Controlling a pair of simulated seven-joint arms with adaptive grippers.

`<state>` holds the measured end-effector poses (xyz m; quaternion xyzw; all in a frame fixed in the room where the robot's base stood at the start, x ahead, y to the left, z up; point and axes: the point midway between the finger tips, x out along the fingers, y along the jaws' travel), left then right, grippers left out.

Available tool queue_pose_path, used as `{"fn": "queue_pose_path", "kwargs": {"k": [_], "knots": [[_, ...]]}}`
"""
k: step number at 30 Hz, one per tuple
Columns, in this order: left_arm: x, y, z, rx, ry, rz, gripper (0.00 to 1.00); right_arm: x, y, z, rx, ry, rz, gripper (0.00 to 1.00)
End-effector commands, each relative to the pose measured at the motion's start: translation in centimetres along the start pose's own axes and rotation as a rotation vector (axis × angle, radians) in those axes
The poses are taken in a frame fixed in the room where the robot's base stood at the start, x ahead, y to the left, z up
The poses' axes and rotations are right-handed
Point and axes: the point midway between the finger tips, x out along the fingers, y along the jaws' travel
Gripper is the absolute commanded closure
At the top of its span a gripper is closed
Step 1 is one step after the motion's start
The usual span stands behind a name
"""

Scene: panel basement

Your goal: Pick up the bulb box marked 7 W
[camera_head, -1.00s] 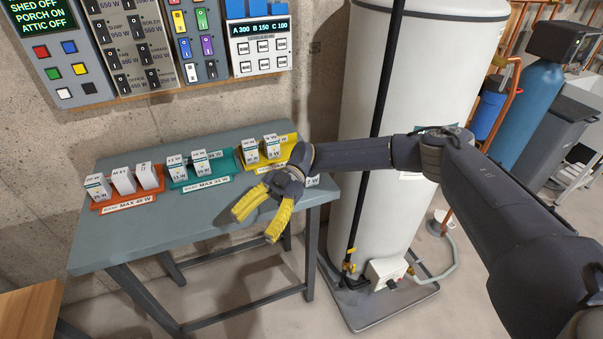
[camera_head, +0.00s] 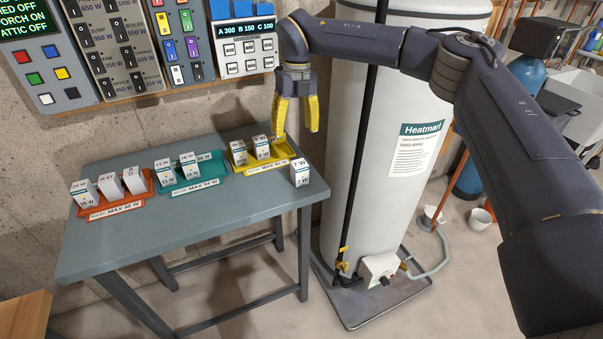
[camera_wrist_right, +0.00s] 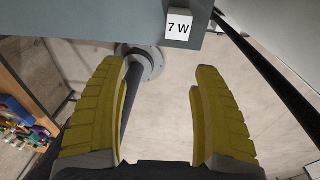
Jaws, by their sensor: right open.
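The bulb box marked 7 W (camera_head: 300,174) is a small white box standing upright on the right end of the grey table (camera_head: 150,240), in front of the yellow tray (camera_head: 282,152). In the right wrist view the 7 W box (camera_wrist_right: 178,27) shows at the top, near the table edge, beyond the fingertips. My right gripper (camera_head: 294,128) has yellow fingers pointing down. It is open and empty, above the right end of the table near the yellow tray. In the wrist view its fingers (camera_wrist_right: 162,75) are spread with nothing between them. My left gripper is not in view.
The yellow, teal (camera_head: 190,185) and orange (camera_head: 112,205) trays hold other white bulb boxes. A white water heater (camera_head: 415,90) with a black pipe (camera_head: 358,150) stands right of the table. Switch panels (camera_head: 120,45) hang on the wall behind. The table's front is clear.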

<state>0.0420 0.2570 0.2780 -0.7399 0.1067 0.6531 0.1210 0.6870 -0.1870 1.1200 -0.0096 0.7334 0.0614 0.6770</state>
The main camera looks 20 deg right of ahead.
Motion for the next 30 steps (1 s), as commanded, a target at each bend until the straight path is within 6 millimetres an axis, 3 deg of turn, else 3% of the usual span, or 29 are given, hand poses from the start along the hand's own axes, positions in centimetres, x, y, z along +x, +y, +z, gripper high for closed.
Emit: {"fn": "queue_pose_path", "kwargs": {"k": [4,8,21,30], "knots": [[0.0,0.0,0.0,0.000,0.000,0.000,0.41,-2.1,-1.2,1.1,-0.026,-0.059,-0.061,0.33],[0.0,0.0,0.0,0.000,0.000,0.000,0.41,-1.9,-1.7,1.4,-0.032,-0.074,-0.079,0.33],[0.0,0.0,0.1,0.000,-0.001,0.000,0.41,5.7,-2.3,2.0,-0.032,-0.073,-0.078,0.33],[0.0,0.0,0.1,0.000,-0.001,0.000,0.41,9.0,-2.5,2.3,-0.031,-0.074,-0.079,0.33]]}}
